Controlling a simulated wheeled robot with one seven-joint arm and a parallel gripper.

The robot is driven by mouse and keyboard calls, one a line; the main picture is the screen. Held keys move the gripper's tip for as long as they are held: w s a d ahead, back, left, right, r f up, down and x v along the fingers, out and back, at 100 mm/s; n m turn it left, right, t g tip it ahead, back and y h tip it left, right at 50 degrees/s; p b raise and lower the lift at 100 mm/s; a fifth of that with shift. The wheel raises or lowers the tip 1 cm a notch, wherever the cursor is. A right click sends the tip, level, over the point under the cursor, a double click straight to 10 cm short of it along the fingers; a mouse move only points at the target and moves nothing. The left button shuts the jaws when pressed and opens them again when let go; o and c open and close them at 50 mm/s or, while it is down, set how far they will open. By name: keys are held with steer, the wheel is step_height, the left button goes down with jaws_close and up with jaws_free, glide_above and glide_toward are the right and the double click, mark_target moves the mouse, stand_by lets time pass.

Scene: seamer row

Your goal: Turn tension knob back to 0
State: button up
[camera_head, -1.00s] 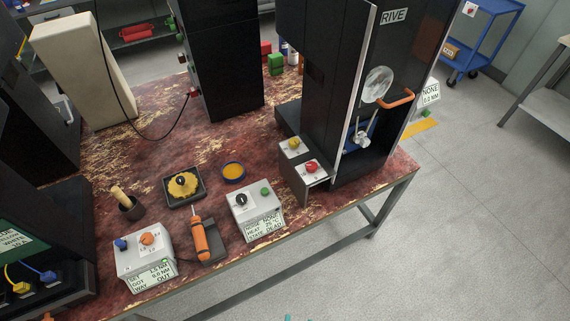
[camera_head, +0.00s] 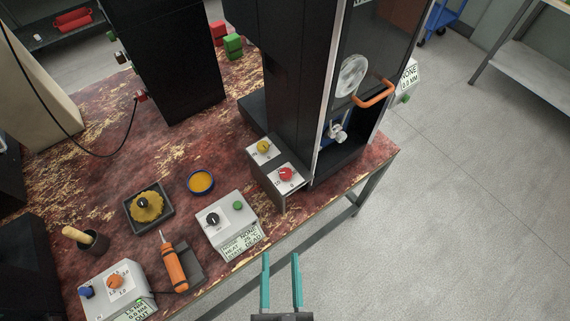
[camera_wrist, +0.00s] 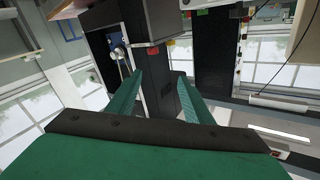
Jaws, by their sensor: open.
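No knob label reads clearly as tension. A red knob (camera_head: 285,174) and a yellow knob (camera_head: 264,147) sit on a grey two-stepped box at the foot of the tall black machine (camera_head: 297,100). Small marks surround the red knob, but its setting is too small to tell. An orange knob (camera_head: 115,282) is on a grey display box at the front left, and a black knob (camera_head: 212,219) is on another. My gripper (camera_head: 281,257) is open and empty, beyond the table's front edge and below the red knob in the picture. Its teal fingers also show in the wrist view (camera_wrist: 159,76).
An orange screwdriver (camera_head: 173,268) lies between the display boxes. A yellow-filled tray (camera_head: 148,206) and a round dish (camera_head: 201,182) stand behind. An orange handle (camera_head: 375,94) juts from the black machine's front.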

steer(key=w+r+m+t+h, duration=0.4)
steer(key=w+r+m+t, duration=0.3)
steer(key=m, duration=0.6)
steer(key=m+g+h, duration=1)
steer(key=m+g, duration=0.4)
steer(key=m, duration=1.6)
glide_toward(281, 177)
steer(key=x, duration=1.1)
steer(key=shift+w+d, duration=0.2)
steer(key=shift+w, duration=0.1)
steer(key=c, duration=1)
